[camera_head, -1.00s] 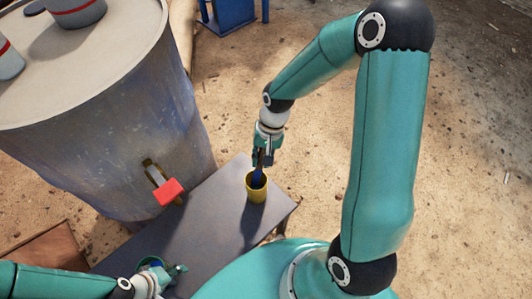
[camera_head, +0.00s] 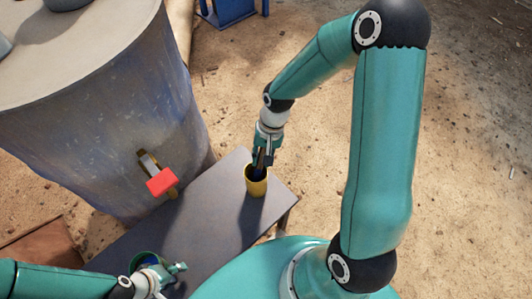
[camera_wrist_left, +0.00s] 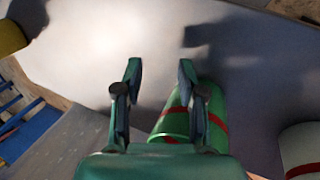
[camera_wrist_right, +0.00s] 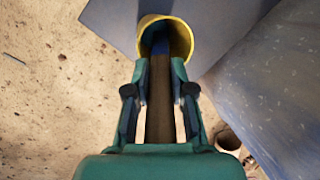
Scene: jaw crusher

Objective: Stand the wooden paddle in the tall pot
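The yellow tall pot (camera_head: 256,181) stands upright on the far right part of the grey table. My right gripper (camera_head: 263,160) is just above its mouth. In the right wrist view my right gripper (camera_wrist_right: 159,72) is shut on the brown wooden paddle (camera_wrist_right: 160,110). The paddle's far end, bluish, reaches into the mouth of the yellow pot (camera_wrist_right: 183,38); its tip is hidden inside. My left gripper (camera_head: 178,268) is low at the near left of the table. In the left wrist view my left gripper (camera_wrist_left: 158,72) is open, with nothing between its fingertips.
The grey table (camera_head: 205,222) is clear in its middle. A green container with red bands (camera_wrist_left: 180,122) is beside my left gripper. A large blue-grey drum (camera_head: 95,120) stands behind the table, with a red block (camera_head: 161,181) on its side. A blue object (camera_head: 230,10) stands at the back.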

